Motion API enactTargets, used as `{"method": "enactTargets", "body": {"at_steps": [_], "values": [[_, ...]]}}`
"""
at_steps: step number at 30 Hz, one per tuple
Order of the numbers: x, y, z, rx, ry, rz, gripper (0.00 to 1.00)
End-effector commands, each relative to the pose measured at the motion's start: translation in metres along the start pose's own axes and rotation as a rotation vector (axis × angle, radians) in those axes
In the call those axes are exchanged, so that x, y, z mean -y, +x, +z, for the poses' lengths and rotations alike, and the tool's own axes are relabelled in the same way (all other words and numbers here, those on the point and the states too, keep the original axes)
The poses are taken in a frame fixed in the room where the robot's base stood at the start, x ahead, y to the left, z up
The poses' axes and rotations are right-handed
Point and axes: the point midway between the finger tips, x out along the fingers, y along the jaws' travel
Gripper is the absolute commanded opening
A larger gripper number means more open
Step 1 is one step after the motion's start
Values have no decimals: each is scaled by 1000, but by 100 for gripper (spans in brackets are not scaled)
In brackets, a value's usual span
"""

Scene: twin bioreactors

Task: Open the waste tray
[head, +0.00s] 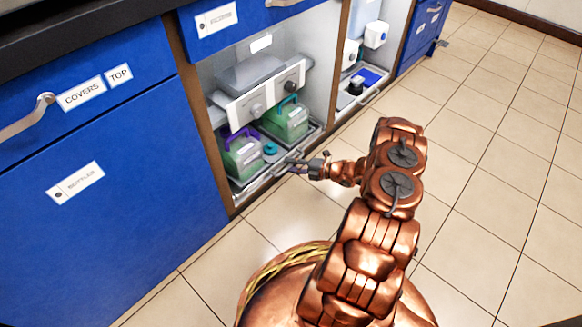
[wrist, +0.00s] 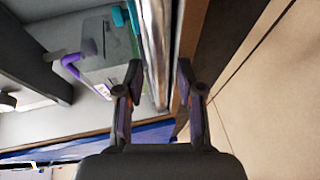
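The waste tray (head: 252,191) sits low in the open white cabinet bay in the head view. It bears a container with a purple handle (head: 242,156) and a green one with a teal handle (head: 287,121). My gripper (head: 297,164) is at the tray's front edge. In the wrist view my gripper (wrist: 159,65) is open, its two fingers apart. A shiny metal bar (wrist: 156,35) at the tray's front runs upward between and beyond the fingertips. I cannot tell whether the fingers touch it. The purple-handled container (wrist: 107,50) shows left of the bar.
A white panel with knobs (head: 262,95) is above the containers. Blue drawers, labelled COVERS TOP (head: 95,90) and BOTTLES (head: 75,183), are to the left. Another open bay with a tray (head: 362,82) is to the right. The tiled floor (head: 480,130) in front is clear.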

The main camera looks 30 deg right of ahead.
Motion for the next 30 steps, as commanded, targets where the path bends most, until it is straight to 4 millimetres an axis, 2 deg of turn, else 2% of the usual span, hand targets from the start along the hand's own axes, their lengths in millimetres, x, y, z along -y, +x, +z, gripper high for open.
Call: {"method": "enactTargets", "body": {"at_steps": [11, 21, 30], "values": [[0, 4, 1, 2, 0, 0, 36], [0, 4, 1, 2, 0, 0, 1], [0, 4, 1, 2, 0, 0, 0]]}}
